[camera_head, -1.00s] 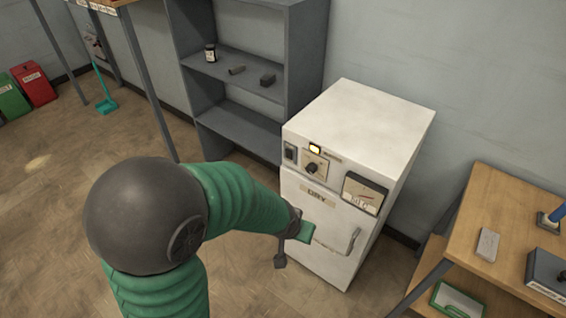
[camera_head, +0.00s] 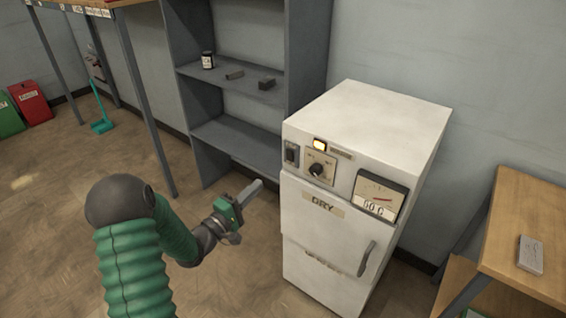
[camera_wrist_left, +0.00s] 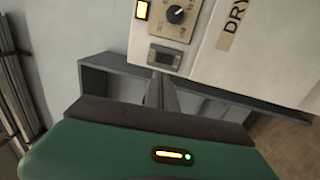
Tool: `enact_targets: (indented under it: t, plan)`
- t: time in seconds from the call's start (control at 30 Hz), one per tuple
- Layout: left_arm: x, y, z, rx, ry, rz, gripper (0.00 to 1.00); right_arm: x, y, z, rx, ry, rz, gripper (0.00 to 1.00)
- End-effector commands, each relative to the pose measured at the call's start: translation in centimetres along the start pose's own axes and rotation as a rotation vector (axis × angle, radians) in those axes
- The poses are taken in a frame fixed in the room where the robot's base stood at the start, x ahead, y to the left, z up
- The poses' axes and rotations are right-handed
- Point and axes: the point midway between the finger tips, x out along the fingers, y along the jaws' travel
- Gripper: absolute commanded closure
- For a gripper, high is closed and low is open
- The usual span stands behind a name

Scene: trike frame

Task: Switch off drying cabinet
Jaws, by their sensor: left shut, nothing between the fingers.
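The white drying cabinet (camera_head: 305,240) stands against the wall with its door shut. Its lamp (camera_head: 320,145) glows yellow. A dark switch (camera_head: 292,153) sits at the panel's left edge, beside a black knob (camera_head: 317,170). A gauge (camera_head: 380,195) is at the panel's right. My left gripper (camera_head: 258,187) is shut and empty, left of the cabinet and apart from it, below switch height in the picture. In the left wrist view, the shut fingers (camera_wrist_left: 160,92) point toward the switch (camera_wrist_left: 164,57), with the lit lamp (camera_wrist_left: 142,10) and knob (camera_wrist_left: 175,14) above. My right gripper is out of view.
A grey shelf unit (camera_head: 235,138) with small items stands behind, left of the cabinet. A wooden table (camera_head: 525,225) with a grey block (camera_head: 530,255) is at the right.

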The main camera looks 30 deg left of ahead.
Motion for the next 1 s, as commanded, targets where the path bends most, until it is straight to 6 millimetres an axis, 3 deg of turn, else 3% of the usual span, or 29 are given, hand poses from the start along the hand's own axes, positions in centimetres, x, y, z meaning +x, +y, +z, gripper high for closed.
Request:
enact_targets:
  t: [0.17,0.7,1.0]
  plan:
    - [1.3,-0.2,0.0,0.003,-0.003,0.000,1.00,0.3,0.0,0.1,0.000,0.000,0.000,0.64]
    - [12.2,-0.3,0.1,0.003,-0.001,0.000,1.00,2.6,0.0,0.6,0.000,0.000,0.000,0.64]
    - [14.0,-0.1,0.0,0.002,0.001,-0.001,1.00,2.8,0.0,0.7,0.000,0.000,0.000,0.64]
